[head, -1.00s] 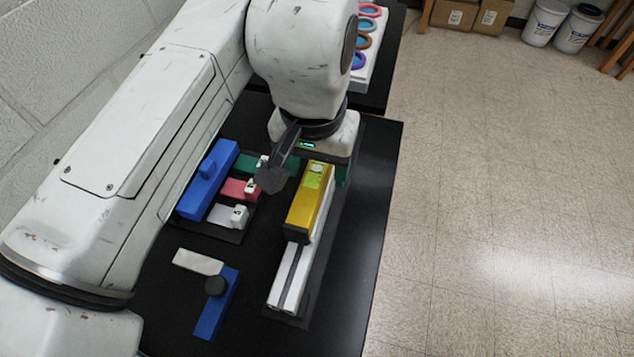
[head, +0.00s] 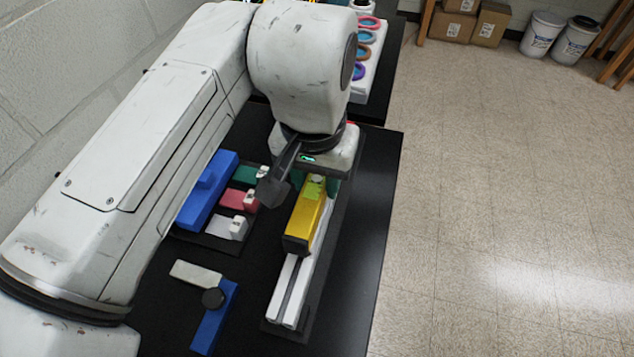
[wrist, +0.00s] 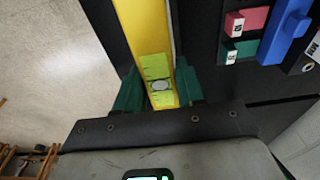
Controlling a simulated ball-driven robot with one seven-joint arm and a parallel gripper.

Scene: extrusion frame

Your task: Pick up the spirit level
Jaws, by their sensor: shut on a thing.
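The spirit level (head: 306,222) is a long yellow bar with a yellow-green vial window near its far end. In the head view it lies lengthwise along a white slotted extrusion rail (head: 284,297); whether it touches the rail is not clear. In the wrist view the spirit level (wrist: 148,35) runs up between the green fingers of my gripper (wrist: 158,86). The fingers are shut on its sides near the vial end.
Left of the rail is a dark tray (head: 215,244) with a blue block (head: 206,195) and green, red and white blocks. The black table's right strip is clear. Coloured rings (head: 366,38) stand behind.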

